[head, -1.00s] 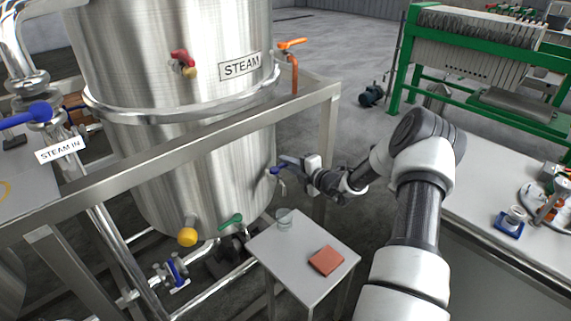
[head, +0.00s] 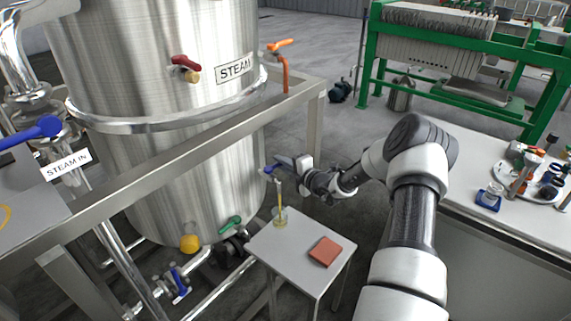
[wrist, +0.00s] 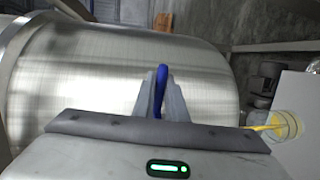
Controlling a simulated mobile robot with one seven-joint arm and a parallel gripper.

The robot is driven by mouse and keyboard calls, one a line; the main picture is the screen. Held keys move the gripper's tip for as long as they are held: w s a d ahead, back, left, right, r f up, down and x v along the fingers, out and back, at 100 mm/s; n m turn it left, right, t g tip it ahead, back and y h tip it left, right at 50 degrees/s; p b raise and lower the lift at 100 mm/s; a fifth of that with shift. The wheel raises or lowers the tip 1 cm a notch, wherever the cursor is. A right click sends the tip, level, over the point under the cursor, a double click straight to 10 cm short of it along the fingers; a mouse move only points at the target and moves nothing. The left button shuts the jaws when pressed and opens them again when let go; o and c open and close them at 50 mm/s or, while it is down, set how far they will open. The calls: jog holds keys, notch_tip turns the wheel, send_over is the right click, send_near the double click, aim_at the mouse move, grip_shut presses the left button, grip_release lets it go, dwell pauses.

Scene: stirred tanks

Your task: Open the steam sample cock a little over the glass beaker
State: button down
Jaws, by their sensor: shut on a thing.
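The sample cock is on the lower right side of the steel tank (head: 180,190), with a blue lever (head: 268,170). My gripper (head: 281,163) is shut on the blue lever, which shows upright between the two fingers in the wrist view (wrist: 160,88). A thin yellow stream (head: 280,195) falls from the cock into the glass beaker (head: 281,220) below. The beaker stands on a small grey table, with some yellow liquid in it. It also shows at the right of the wrist view (wrist: 287,124). The cock's body is partly hidden by my gripper.
A reddish-brown folded cloth or pad (head: 325,251) lies on the small table (head: 290,262). A steel frame rail (head: 170,160) runs before the tank. Other valves have red (head: 185,62), orange (head: 279,45), yellow (head: 190,243) and green handles (head: 230,225). A bench (head: 490,240) stands right.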

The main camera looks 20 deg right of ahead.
dwell(0.3)
jog(key=c, duration=1.8)
grip_release()
jog(key=shift+o, duration=0.2)
jog(key=p+v, duration=0.4)
jog(key=v, duration=1.3)
jog(key=shift+s, duration=0.25)
jog(key=shift+r, duration=0.15)
